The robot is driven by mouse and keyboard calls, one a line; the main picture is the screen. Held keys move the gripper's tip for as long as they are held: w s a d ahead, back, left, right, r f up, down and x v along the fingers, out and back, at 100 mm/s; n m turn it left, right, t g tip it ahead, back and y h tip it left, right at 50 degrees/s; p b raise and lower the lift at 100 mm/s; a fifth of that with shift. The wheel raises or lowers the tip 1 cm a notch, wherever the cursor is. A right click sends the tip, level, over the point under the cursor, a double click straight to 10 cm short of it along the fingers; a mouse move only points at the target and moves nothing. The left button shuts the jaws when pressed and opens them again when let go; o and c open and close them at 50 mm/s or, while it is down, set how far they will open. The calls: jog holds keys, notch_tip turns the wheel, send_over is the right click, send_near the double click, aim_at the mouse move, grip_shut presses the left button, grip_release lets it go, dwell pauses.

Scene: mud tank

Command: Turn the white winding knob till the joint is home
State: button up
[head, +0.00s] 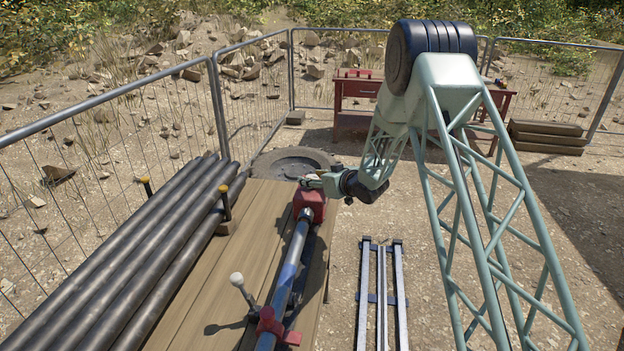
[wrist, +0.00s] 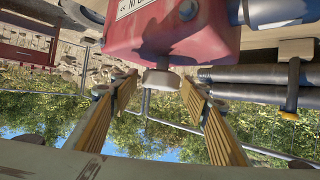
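The white winding knob (wrist: 161,81) is a pale, short round knob on the face of a red housing (wrist: 170,35). In the head view the red housing (head: 311,204) sits at the far end of the plank table, with a grey and blue pipe (head: 290,268) running from it towards me. My gripper (wrist: 157,88) is open, its yellow ribbed fingers spread on either side of the knob with visible gaps. I cannot tell how deep the knob lies between the tips.
A white-ball lever (head: 237,280) stands by a red clamp (head: 272,326) on the near pipe. Dark pipes (head: 130,265) lie on the left of the plank table (head: 200,310). Metal rails (head: 381,290) lie on the ground at right. Mesh fencing (head: 255,95) and a red workbench (head: 358,90) stand behind.

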jog(key=c, duration=0.7)
